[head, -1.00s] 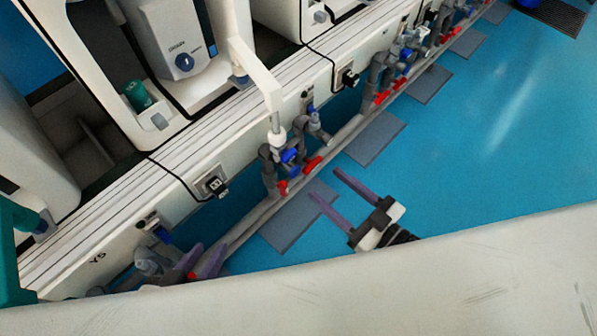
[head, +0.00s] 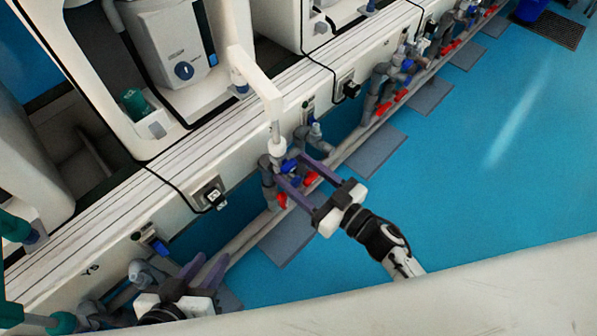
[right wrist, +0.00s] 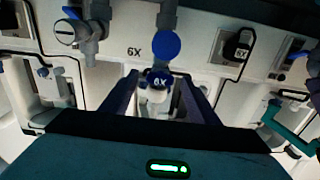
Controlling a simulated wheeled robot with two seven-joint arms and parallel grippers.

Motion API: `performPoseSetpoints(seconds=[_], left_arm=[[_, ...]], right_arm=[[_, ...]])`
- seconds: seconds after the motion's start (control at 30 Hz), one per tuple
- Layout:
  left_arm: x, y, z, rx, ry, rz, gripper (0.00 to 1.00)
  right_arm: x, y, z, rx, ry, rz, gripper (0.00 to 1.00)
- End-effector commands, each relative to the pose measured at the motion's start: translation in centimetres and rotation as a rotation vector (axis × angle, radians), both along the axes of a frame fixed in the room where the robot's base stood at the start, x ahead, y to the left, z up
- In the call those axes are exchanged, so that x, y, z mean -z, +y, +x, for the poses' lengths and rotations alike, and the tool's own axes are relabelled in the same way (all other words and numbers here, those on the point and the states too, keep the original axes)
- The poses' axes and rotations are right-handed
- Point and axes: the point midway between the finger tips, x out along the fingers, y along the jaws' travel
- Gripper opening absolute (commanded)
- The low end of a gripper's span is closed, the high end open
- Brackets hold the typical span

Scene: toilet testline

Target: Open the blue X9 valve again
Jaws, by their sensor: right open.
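The blue X9 valve (head: 289,166) sits on grey pipework at the front of the white test bench. In the right wrist view its blue handle (right wrist: 158,79) shows upside down, with the label reading as "6X". My right gripper (head: 291,169) is open, with one purple finger on each side of the valve. In the wrist view the fingers (right wrist: 159,84) flank the handle with gaps; contact cannot be told. My left gripper (head: 210,258) is at lower left by another pipe group, its two fingers apart and nothing seen between them.
Red-handled valves (head: 311,178) sit close to the X9 valve. A second blue round knob (right wrist: 166,45) is just beyond it in the wrist view. A white spout (head: 266,92) hangs above the pipes.

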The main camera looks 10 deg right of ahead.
Motion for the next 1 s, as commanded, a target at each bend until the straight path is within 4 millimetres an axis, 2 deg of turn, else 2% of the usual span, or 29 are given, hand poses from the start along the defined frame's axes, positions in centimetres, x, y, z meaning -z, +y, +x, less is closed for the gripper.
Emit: performPoseSetpoints(seconds=[0.07, 0.3, 0.67, 1.0], left_arm=[[0.02, -0.03, -0.03, 0.001, 0.0, 0.0, 0.33], [0.11, -0.02, -0.09, 0.002, 0.001, 0.001, 0.33], [0.22, 0.03, -0.49, 0.001, 0.008, 0.001, 0.33], [-0.15, 0.3, -0.29, -0.008, -0.009, 0.002, 0.33]], right_arm=[[0.0, 0.0, -0.02, 0.0, 0.0, 0.0, 0.53], [0.01, -0.02, -0.05, 0.0, 0.0, 0.0, 0.13], [-0.01, -0.06, -0.04, 0.0, -0.04, -0.055, 0.14], [0.06, -0.08, -0.06, 0.0, -0.179, -0.25, 0.14]])
